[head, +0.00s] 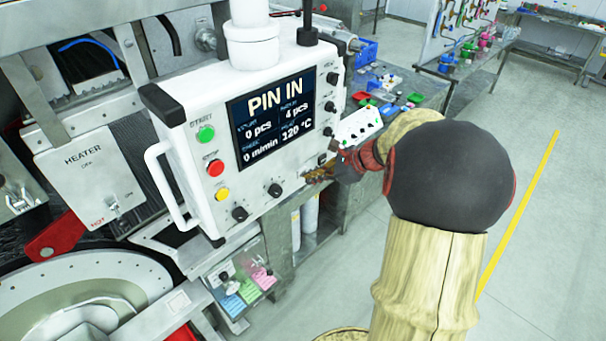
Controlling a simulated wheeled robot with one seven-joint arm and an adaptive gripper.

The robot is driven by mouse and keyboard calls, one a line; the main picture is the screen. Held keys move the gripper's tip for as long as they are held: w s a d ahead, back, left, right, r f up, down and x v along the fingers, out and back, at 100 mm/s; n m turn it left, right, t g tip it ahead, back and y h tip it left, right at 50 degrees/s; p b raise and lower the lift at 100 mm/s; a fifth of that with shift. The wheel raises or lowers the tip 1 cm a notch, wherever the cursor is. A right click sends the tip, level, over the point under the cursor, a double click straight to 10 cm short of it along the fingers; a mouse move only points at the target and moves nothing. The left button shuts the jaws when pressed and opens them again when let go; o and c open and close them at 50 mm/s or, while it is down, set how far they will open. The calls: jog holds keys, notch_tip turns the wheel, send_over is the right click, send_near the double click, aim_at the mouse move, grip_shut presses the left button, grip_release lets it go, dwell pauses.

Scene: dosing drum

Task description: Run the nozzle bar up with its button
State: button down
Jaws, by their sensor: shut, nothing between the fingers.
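The white control panel (180,107) has a dark screen (283,115) reading "PIN IN", "0 pcs", "4 pcs", "0 m/min" and "120 °C". Green (206,134), red (215,168) and yellow (222,194) buttons sit on its left side. Black knobs (239,213) line its lower and right edges. My gripper (312,177) is shut and empty at the panel's lower right corner; whether it touches the panel I cannot tell. A small white box with buttons (358,127) is behind it. No label marks the nozzle bar's button legibly, and I cannot make out the bar.
A heater box (90,172) with a switch and a red part (58,236) are at left, above a round metal drum (75,300). A bench (415,86) with coloured parts stands behind the panel. The floor (545,230) at right is clear.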

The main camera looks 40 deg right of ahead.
jog(key=shift+s, duration=0.65)
jog(key=s, duration=0.5)
jog(key=shift+d, duration=0.25)
jog(key=shift+w, duration=0.1)
dwell(0.6)
